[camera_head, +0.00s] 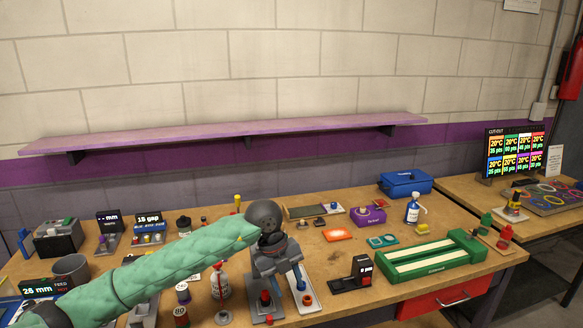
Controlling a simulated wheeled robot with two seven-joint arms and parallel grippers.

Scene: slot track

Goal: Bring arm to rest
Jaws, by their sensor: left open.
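My left arm, in a green padded sleeve, reaches in from the left across the workbench (345,240). It ends in a dark round wrist and my grey left gripper (281,280), which points down over the front middle of the bench. The jaws are open, and I see nothing held between them. Whether the fingers touch either one is hard to tell. My right gripper is not in view.
Close by stand a black block with a red part (362,270), a white bottle (220,283) and a green slotted track (435,258). A blue box (405,183) is at the back. A purple shelf (230,133) runs along the wall. Some bare wood shows right of the gripper.

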